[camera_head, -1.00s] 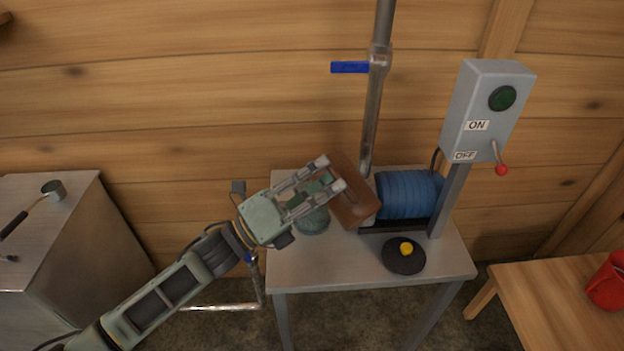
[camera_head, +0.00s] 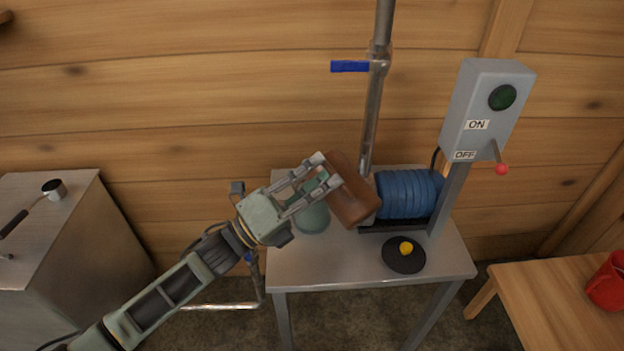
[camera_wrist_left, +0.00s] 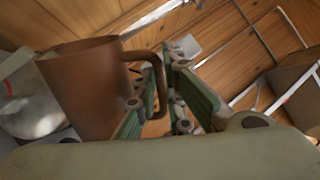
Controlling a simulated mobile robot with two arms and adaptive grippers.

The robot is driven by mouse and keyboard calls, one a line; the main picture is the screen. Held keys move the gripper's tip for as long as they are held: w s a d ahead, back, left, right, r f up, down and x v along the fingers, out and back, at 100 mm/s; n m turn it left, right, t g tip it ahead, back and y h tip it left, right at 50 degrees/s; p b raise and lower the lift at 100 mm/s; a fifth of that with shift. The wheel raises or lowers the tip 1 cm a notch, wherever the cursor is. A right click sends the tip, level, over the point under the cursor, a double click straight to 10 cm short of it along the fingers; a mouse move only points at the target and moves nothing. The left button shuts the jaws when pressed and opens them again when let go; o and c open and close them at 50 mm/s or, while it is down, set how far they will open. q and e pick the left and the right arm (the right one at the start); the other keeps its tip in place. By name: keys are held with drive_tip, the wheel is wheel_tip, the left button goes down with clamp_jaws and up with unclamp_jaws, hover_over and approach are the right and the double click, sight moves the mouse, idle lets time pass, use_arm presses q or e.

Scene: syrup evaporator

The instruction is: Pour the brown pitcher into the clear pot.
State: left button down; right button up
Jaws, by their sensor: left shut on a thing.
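The brown pitcher (camera_head: 352,196) is tilted in the head view, above the metal table and beside the blue-ribbed unit. My left gripper (camera_head: 328,171) is shut on its handle. The wrist view shows the pitcher (camera_wrist_left: 88,90) at left, with its handle (camera_wrist_left: 158,82) between the fingers. A pale green, see-through round vessel (camera_head: 312,219), which looks like the clear pot, stands on the table below the gripper and is partly hidden by it. I cannot see any liquid stream. My right gripper is not in view.
The metal table (camera_head: 330,268) also holds a blue-ribbed unit (camera_head: 405,195) and a black disc with a yellow knob (camera_head: 404,255). A vertical pipe (camera_head: 372,120) with a blue valve handle rises behind the pitcher. A switch box (camera_head: 485,110) stands right. A red mug (camera_head: 608,283) sits on a wooden table.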

use_arm(q)
drive_tip(key=shift+w+a+n, duration=0.1)
drive_tip(key=shift+w+n, duration=0.05)
drive_tip(key=shift+n, duration=0.15)
drive_tip(key=shift+w+a+r+n+t, duration=0.2)
drive_tip(key=shift+w+a+n+t, duration=0.1)
drive_tip(key=shift+w+n+t, duration=0.15)
drive_tip(key=shift+w+a+r+n+t, duration=0.25)
drive_tip(key=shift+w+n, duration=0.1)
drive_tip(key=shift+n, duration=0.2)
idle(1.0)
